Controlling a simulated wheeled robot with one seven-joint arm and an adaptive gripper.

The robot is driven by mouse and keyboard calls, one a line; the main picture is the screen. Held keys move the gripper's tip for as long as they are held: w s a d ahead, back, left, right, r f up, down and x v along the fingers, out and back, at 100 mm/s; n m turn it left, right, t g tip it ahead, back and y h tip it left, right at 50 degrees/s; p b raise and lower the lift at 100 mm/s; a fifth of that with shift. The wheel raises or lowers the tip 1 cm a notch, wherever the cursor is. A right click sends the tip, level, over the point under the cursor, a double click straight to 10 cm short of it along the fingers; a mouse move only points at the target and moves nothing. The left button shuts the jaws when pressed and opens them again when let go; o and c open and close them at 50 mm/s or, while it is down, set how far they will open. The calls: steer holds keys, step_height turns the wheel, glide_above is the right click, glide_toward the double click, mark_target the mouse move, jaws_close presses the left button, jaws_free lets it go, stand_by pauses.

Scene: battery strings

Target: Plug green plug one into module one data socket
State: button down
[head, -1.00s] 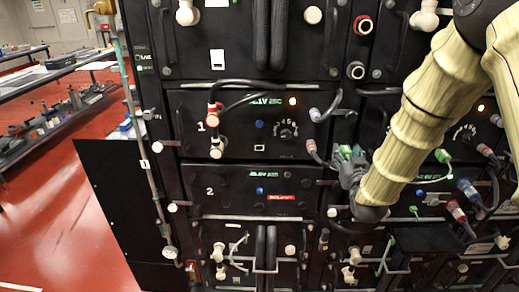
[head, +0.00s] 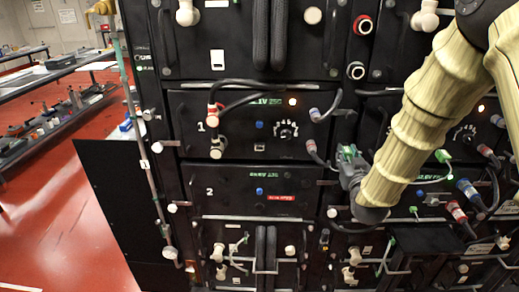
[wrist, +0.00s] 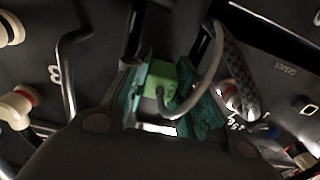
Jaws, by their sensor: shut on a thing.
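My gripper (head: 348,155) is in front of the rack, to the right of module one (head: 230,145), the panel marked 1. In the wrist view its teal-padded fingers (wrist: 172,100) are shut on a green plug (wrist: 163,84), with a grey cable looping out of it. Only a little green shows at the gripper in the head view. Module one carries a lit orange lamp, a blue spot, a dial and a small pale-framed rectangle (head: 259,146). I cannot tell which of these is the data socket. The plug's front end is hidden.
Module two (head: 230,185) lies below module one. Another green plug (head: 443,156) shows right of my arm. Red floor is open at left.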

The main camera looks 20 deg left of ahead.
steer(key=shift+v, duration=1.4)
stand_by(0.5)
steer(key=shift+b+v, duration=0.4)
steer(key=shift+v, duration=2.05)
steer(key=shift+r, duration=0.1)
